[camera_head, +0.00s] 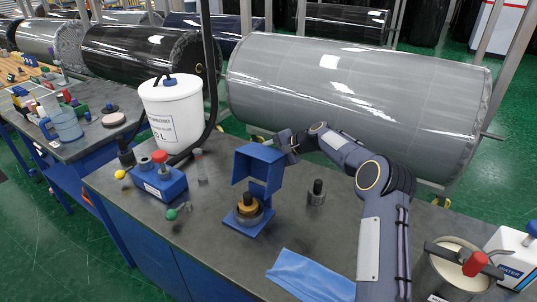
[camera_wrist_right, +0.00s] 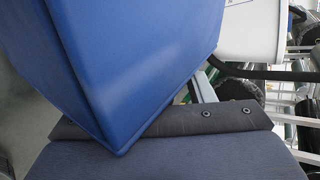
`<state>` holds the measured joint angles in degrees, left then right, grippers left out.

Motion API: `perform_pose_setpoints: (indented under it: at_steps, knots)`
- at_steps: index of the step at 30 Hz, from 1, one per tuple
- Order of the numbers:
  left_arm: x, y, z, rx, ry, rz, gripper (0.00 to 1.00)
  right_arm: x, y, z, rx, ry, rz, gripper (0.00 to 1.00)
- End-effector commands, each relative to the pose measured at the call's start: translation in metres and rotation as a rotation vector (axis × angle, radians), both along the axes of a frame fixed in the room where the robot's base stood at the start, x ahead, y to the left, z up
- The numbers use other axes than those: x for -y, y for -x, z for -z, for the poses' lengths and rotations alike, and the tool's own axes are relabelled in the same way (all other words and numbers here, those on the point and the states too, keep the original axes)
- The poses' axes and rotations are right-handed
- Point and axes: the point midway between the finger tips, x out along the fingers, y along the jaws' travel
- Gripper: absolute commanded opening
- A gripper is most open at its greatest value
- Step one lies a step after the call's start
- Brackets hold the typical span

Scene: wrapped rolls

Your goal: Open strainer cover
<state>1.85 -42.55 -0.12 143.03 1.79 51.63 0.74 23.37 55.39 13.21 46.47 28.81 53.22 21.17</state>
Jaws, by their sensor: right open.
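The strainer has a blue base plate (camera_head: 262,222) with a brass-coloured round part (camera_head: 248,207) and a dark knob on it. Its blue cover (camera_head: 260,163) stands raised above the base, so the brass part shows. My right gripper (camera_head: 287,148) is at the upper right edge of the cover and is open; whether it touches the cover I cannot tell. In the right wrist view the blue cover (camera_wrist_right: 130,60) fills the upper left, very close above the dark gripper body (camera_wrist_right: 170,155); the fingertips are hidden there. My left gripper is not in view.
A white bucket (camera_head: 172,110) with a black hose and a blue block (camera_head: 160,182) stand left of the strainer. A small metal weight (camera_head: 316,193) stands to its right. A blue cloth (camera_head: 308,272) lies in front, and a metal pot (camera_head: 452,268) is at the right.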

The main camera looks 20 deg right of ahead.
Motion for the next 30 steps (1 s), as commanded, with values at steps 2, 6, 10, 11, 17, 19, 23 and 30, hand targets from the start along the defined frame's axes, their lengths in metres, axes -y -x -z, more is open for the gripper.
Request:
perform_pose_setpoints:
  at_steps: [2, 6, 10, 11, 17, 19, 23, 30]
  knots:
    - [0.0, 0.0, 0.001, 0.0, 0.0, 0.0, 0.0, 0.001, 0.001, -0.001, 0.0, 0.0, 0.0, 0.49]
    - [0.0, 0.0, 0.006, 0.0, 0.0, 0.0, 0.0, 0.011, 0.009, -0.008, 0.002, 0.001, 0.001, 0.49]
    - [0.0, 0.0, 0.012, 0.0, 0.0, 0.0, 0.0, 0.026, 0.023, -0.02, 0.002, 0.001, 0.004, 0.49]
    - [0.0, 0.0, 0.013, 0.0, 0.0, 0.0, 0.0, 0.029, 0.026, -0.023, 0.002, 0.0, 0.003, 0.49]
    - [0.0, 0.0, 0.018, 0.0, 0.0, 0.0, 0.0, 0.044, 0.041, -0.038, 0.001, 0.0, 0.001, 0.49]
    - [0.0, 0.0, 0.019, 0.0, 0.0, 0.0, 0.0, 0.046, 0.044, -0.041, 0.001, 0.0, 0.001, 0.49]
    - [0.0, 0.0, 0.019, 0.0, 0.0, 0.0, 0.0, 0.048, 0.045, -0.042, -0.001, -0.001, 0.0, 0.49]
    - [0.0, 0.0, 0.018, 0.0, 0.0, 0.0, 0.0, 0.048, 0.045, -0.042, 0.0, 0.0, 0.0, 0.49]
